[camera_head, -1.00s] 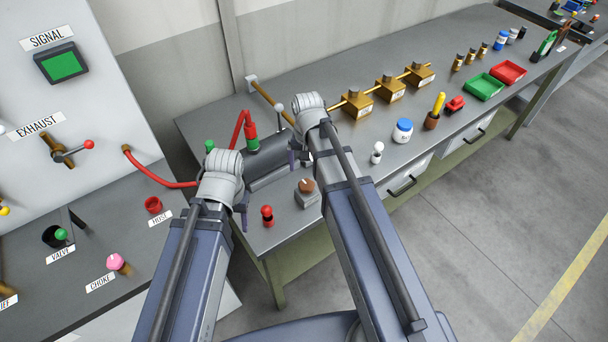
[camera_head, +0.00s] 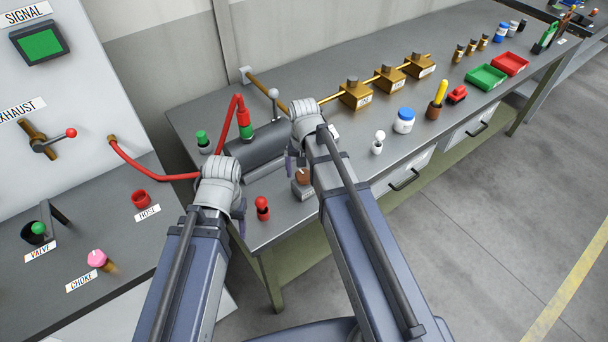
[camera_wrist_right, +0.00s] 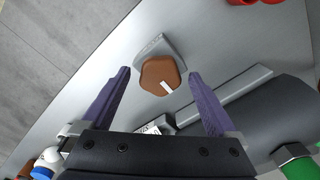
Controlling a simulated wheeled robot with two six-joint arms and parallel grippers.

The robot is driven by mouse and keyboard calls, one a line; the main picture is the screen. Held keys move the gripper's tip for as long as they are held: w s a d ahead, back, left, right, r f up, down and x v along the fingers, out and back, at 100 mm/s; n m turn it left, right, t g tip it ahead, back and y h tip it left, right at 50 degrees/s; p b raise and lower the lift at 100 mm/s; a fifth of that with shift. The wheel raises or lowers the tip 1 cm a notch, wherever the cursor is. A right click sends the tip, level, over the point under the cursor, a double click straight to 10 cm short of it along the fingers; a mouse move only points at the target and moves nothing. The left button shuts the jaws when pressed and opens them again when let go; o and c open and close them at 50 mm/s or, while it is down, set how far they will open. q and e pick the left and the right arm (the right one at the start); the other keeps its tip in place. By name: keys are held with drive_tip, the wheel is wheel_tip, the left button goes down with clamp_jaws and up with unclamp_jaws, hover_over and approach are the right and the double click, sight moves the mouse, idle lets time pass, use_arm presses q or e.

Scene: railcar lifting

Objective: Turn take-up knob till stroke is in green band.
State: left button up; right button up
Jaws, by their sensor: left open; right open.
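The brown faceted knob (camera_wrist_right: 160,74) with a white pointer mark sits on a small grey block on the bench. It also shows in the head view (camera_head: 302,177), partly behind my right arm. My right gripper (camera_wrist_right: 159,77) is open, its purple fingers apart on either side of the knob's line of sight; I cannot tell if they reach its height. A grey cylinder (camera_head: 258,146) lies beside the knob. My left gripper (camera_head: 241,220) is at the bench's near left end, holding nothing that I can see; its fingers are mostly hidden. No green band is readable.
A red-topped peg (camera_head: 262,206) stands close to my left gripper. A white-topped peg (camera_head: 378,142) and a blue-lidded jar (camera_head: 404,120) stand right of my right arm. A red hose (camera_head: 150,172) runs from the panel towards the bench.

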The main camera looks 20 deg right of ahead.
drive_tip(key=shift+c, duration=0.4)
drive_tip(key=c, duration=1.3)
